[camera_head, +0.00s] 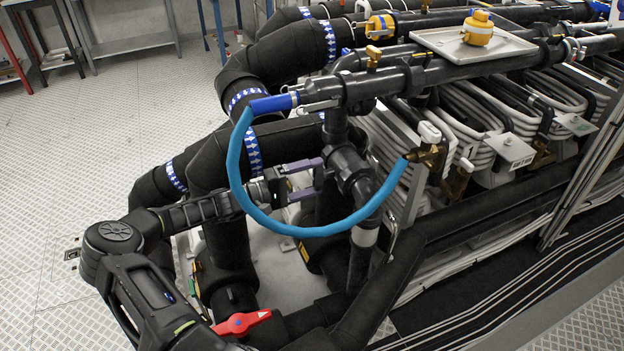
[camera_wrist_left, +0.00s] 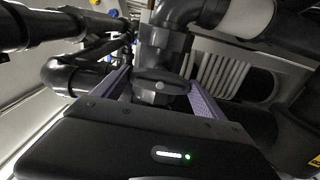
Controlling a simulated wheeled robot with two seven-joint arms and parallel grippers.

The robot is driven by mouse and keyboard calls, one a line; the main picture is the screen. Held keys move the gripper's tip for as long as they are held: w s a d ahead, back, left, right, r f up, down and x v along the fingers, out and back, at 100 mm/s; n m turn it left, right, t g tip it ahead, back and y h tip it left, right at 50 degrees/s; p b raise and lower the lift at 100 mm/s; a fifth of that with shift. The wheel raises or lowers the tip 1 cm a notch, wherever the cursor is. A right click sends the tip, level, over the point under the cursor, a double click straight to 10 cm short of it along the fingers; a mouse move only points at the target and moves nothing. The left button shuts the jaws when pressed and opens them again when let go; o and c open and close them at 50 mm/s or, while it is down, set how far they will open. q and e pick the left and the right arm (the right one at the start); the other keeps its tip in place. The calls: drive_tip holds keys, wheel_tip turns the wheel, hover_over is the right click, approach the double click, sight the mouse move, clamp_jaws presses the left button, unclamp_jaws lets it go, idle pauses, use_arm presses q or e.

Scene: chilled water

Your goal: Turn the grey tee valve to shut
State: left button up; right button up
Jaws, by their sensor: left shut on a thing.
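The grey tee valve (camera_head: 350,167) sits on a dark vertical pipe, near the middle of the head view. Its rounded dark handle (camera_wrist_left: 160,84) shows in the middle of the left wrist view, between two purple fingers. My left gripper (camera_head: 316,178) reaches in from the left and is shut on that handle, with one finger on each side of it. The left gripper also shows in the left wrist view (camera_wrist_left: 160,95). In the head view the handle is largely hidden by the fingers and the blue hose. My right gripper is not in view.
A blue hose (camera_head: 238,178) loops in front of my left gripper, from the upper pipe to a brass fitting (camera_head: 428,155). A red valve handle (camera_head: 241,322) lies low. Black insulated pipes (camera_head: 280,150) crowd around. A tray (camera_head: 440,39) with a yellow part stands above. Open floor is at left.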

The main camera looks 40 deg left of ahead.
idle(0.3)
use_arm(q)
drive_tip(key=o, duration=1.3)
drive_tip(key=v, duration=0.8)
drive_tip(key=shift+b, duration=0.3)
drive_tip(key=shift+f, duration=0.1)
